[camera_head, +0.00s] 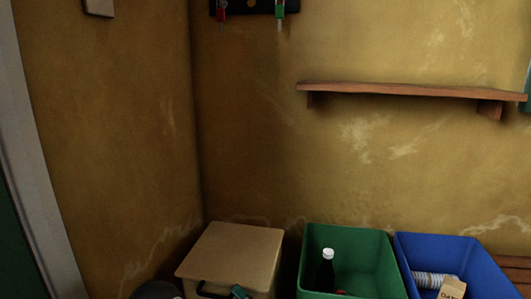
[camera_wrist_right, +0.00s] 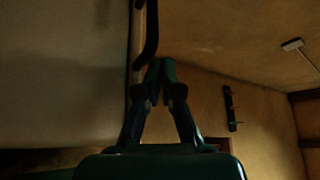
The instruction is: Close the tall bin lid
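The tall bin appears to be the tan box (camera_head: 232,250) at the bottom of the head view, left of the green bin. Its lid looks flat, lying over the top; whether a small gap remains under it I cannot tell. A black handle (camera_head: 206,291) shows at its front edge, cut by the frame. My right gripper (camera_head: 240,292) shows only as a small green tip beside this handle. In the wrist view its fingertips (camera_wrist_right: 161,65) meet, with nothing visible between them. A black curved bar (camera_wrist_right: 149,40), likely the handle, is close beyond the tips. My left gripper is not in view.
A green bin (camera_head: 388,275) holding a dark bottle (camera_head: 326,272) and a blue bin (camera_head: 440,245) with a carton (camera_head: 452,289) stand to the right. A wooden shelf (camera_head: 400,90) is on the wall above. A dark rounded thing (camera_head: 157,290) is at the bottom left.

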